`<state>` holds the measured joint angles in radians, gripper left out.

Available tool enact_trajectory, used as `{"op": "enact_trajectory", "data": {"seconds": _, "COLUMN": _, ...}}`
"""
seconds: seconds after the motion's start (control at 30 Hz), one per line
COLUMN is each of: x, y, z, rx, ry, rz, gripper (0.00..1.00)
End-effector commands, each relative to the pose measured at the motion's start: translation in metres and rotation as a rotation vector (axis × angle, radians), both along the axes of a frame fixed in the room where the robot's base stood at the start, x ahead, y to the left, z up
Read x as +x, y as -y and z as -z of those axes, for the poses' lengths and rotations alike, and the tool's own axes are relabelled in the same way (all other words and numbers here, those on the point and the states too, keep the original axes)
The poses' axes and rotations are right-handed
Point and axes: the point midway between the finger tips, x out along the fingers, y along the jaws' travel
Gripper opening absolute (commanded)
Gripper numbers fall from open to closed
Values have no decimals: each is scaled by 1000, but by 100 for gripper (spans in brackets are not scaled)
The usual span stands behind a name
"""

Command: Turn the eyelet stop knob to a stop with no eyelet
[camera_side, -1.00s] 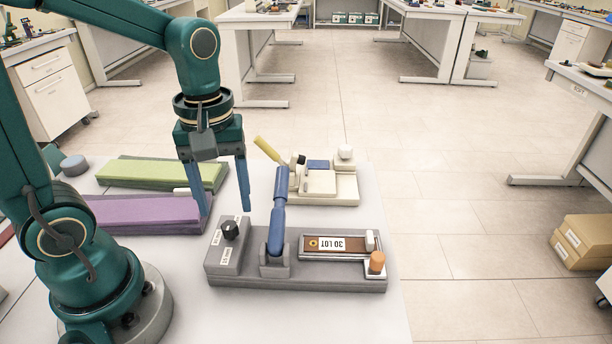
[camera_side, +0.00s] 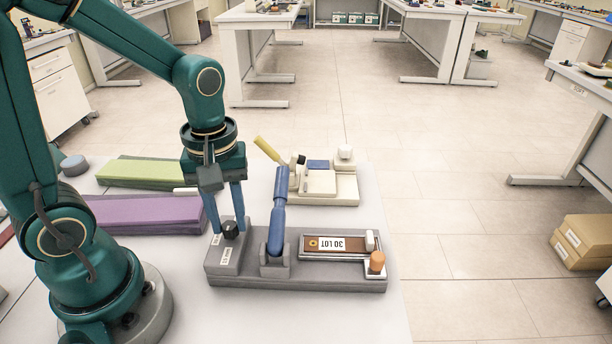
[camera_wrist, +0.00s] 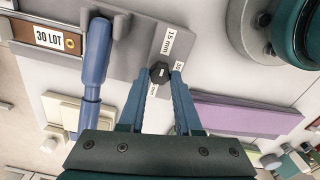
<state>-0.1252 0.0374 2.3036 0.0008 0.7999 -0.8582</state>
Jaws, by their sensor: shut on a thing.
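The black eyelet stop knob (camera_side: 230,230) stands on the left end of the grey fixture (camera_side: 320,281). My gripper (camera_side: 229,231) has come down over it, one finger on each side, and is shut on the knob. In the wrist view the dark knob (camera_wrist: 160,72) with a small white mark sits between the fingertips (camera_wrist: 162,75). A "15 mm" label (camera_wrist: 169,41) lies beside it; other labels are partly hidden by the fingers. A brown strip with an eyelet and a "30 LOT" tag (camera_side: 331,244) lies in the fixture's right part.
A blue lever (camera_side: 277,215) stands upright close to the right of my gripper. An orange knob (camera_side: 377,262) is at the fixture's right end. A cream device (camera_side: 335,188) with a yellow lever stands behind. Purple (camera_side: 145,211) and green (camera_side: 165,172) blocks lie left.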

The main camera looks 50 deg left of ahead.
Motion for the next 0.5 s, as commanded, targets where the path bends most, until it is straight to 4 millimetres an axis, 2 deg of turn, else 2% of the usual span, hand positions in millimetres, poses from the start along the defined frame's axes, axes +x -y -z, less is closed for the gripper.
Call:
{"op": "enact_trajectory", "data": {"seconds": 0.27, "x": 0, "y": 0, "z": 0, "rx": 1, "ry": -1, "rz": 59, "gripper": 0}}
{"op": "enact_trajectory", "data": {"seconds": 0.5, "x": 0, "y": 0, "z": 0, "rx": 0, "ry": -2, "rz": 219, "gripper": 0}}
